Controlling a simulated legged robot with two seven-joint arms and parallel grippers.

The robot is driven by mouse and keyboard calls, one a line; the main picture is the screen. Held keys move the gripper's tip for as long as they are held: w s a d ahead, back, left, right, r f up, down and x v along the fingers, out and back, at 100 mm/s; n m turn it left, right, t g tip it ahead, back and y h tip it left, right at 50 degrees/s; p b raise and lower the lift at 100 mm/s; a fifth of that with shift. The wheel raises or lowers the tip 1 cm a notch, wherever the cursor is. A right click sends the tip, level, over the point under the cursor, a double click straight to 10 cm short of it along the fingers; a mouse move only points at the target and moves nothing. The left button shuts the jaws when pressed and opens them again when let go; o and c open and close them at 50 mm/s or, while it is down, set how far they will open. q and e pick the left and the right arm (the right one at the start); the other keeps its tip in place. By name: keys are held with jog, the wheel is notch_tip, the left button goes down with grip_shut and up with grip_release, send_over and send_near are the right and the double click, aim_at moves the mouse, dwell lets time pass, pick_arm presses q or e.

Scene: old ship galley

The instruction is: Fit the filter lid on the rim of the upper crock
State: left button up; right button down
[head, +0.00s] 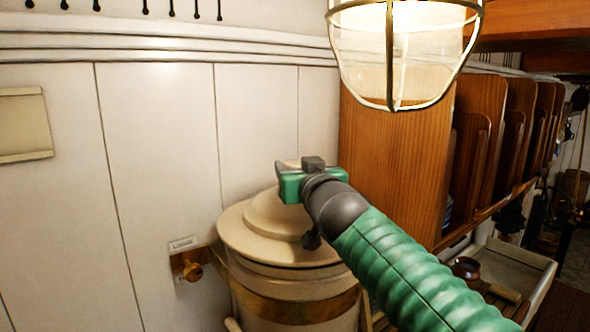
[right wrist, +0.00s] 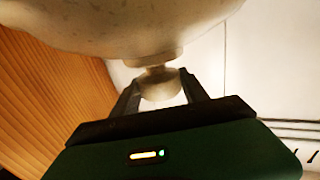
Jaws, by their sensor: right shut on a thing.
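The cream filter lid (head: 237,238), with a wide brim and raised middle, is at the top of the upper crock (head: 285,287) in the head view. The brim covers the crock's rim, and I cannot tell whether it rests fully on it. My right gripper (head: 303,182) is above the lid, its fingers shut on the lid's knob. The right wrist view shows the pale knob (right wrist: 160,87) between both fingers and the lid's speckled surface (right wrist: 130,22) beyond. My arm hides the right part of the lid. My left gripper is not in view.
A brass band (head: 300,309) circles the crock, and a wooden wall bracket (head: 186,266) is beside it. A caged lamp (head: 400,50) hangs above to the right. Wooden dividers (head: 400,150) stand behind my arm. A brown jar (head: 466,268) is at lower right.

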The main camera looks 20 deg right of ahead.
jog(key=shift+f, duration=0.2)
jog(key=c, duration=0.5)
grip_release()
